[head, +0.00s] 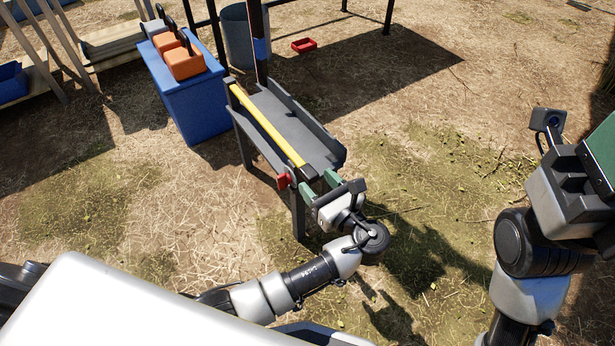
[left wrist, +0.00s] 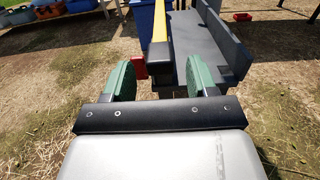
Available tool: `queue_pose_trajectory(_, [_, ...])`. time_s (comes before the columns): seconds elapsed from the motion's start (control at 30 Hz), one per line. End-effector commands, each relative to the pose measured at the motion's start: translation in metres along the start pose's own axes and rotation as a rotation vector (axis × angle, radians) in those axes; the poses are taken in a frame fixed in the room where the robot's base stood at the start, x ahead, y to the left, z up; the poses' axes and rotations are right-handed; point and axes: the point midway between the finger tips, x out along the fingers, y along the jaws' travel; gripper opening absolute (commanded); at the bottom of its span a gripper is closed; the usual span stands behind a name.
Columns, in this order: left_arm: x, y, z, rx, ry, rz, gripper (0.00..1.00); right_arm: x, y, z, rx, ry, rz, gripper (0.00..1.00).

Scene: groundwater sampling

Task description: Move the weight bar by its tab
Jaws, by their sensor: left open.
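The yellow bar (head: 265,122) lies lengthwise along the left side of a long dark grey tray (head: 322,140). Its near end meets a dark piece (head: 309,172) at the tray's near end. A red piece (head: 284,180) sits at the tray's near left corner. My left gripper (head: 320,186) is open and empty at the near end of the tray. In the left wrist view the green fingers (left wrist: 158,78) stand apart, with the red piece (left wrist: 139,68) and the yellow bar (left wrist: 160,22) beyond and between them. My right gripper (head: 602,150) shows partly at the right edge, its jaws unclear.
A blue box (head: 190,105) with orange cases (head: 183,60) stands left of the tray. A grey-blue bin (head: 246,35) and a small red tray (head: 304,45) are on the ground behind. Dark posts rise at the back. Open grassy ground lies to the right.

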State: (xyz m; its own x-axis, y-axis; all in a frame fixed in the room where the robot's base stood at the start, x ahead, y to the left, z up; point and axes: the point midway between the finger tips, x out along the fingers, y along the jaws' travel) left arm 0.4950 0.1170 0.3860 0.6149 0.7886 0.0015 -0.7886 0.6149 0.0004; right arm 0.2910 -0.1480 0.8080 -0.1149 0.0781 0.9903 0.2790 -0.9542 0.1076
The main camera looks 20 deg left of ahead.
Motion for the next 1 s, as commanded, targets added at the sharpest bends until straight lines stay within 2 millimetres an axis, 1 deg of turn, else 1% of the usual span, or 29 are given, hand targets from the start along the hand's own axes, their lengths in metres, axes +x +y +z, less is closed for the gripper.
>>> queue_pose_trajectory(0.03, [0.01,0.0,-0.004,-0.001,-0.002,0.001,0.57,-0.002,-0.001,-0.002,-0.002,0.017,-0.006,0.43])
queue_pose_trajectory(0.1, [0.021,0.001,-0.004,-0.002,-0.002,0.001,0.57,0.001,-0.002,-0.004,-0.004,0.032,-0.012,0.43])
queue_pose_trajectory(0.2, [0.033,0.0,-0.003,0.0,0.0,0.0,0.57,0.005,-0.002,-0.006,-0.007,0.048,-0.019,0.43])
queue_pose_trajectory(0.3, [0.041,0.0,-0.002,0.0,0.0,0.0,0.57,0.008,-0.003,-0.007,-0.008,0.058,-0.023,0.43])
queue_pose_trajectory(0.43, [0.044,0.0,-0.001,0.0,0.002,-0.001,0.57,0.01,-0.003,-0.008,-0.009,0.062,-0.025,0.43])
queue_pose_trajectory(0.63, [0.044,0.0,0.0,0.0,0.002,-0.001,0.57,0.011,-0.003,-0.008,-0.009,0.062,-0.025,0.43])
queue_pose_trajectory(0.67, [0.044,0.0,0.0,0.0,0.002,-0.001,0.54,0.011,-0.003,-0.008,-0.009,0.062,-0.025,0.43])
queue_pose_trajectory(1.0, [0.044,0.0,-0.001,0.001,0.002,-0.001,0.02,0.011,-0.003,-0.008,-0.009,0.062,-0.026,0.43])
